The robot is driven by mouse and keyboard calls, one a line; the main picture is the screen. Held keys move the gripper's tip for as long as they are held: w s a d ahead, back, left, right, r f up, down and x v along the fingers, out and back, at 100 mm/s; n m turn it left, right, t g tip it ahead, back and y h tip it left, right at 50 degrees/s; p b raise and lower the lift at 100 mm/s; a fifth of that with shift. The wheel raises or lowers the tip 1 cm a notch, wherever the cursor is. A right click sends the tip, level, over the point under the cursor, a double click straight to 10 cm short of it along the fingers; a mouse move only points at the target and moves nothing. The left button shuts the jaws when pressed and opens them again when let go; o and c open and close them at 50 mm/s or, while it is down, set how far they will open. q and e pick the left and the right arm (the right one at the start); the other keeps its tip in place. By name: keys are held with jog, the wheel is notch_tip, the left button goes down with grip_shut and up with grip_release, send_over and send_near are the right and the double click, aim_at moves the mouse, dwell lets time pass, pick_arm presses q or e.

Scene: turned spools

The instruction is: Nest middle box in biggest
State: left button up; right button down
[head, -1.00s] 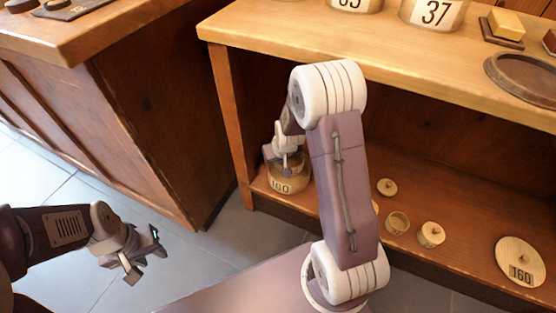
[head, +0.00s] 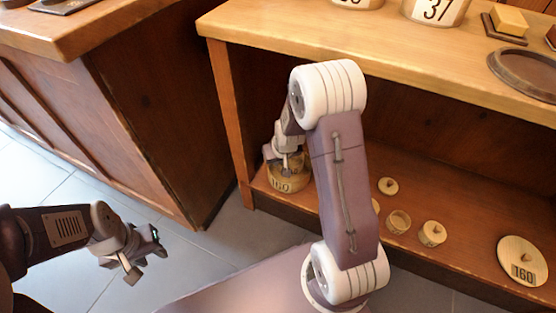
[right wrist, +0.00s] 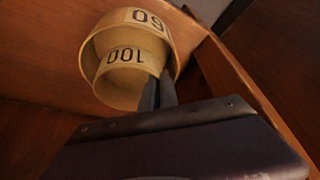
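The biggest box (head: 289,184), round pale wood marked 160, stands at the left end of the lower shelf. It also shows upside down in the right wrist view (right wrist: 167,33). The middle box (right wrist: 118,90), marked 100, sits partly within its mouth, its marked wall still showing above the rim. My right gripper (head: 288,166) is at the biggest box's mouth; in the right wrist view its fingers (right wrist: 159,92) are close together at the middle box's wall, seemingly shut on it. My left gripper (head: 146,259) is open and empty above the floor.
On the lower shelf are a large lid (head: 522,261) marked 160, a small lid (head: 388,186), a small open cup (head: 398,222) and a small knobbed box (head: 432,233). A wooden upright (head: 230,125) stands close left of the biggest box. The counter (head: 400,65) overhangs the shelf.

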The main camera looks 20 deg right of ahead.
jog(key=c, duration=1.1)
grip_release()
jog(key=shift+c, duration=0.2)
jog(key=shift+r, duration=0.15)
jog(key=shift+r+p, duration=0.6)
jog(key=shift+p, duration=0.15)
notch_tip(320, 180, up, 7)
jog(key=p, duration=0.6)
jog(key=shift+f, duration=0.15)
jog(key=shift+r+p, duration=0.4)
jog(key=shift+p, duration=0.1)
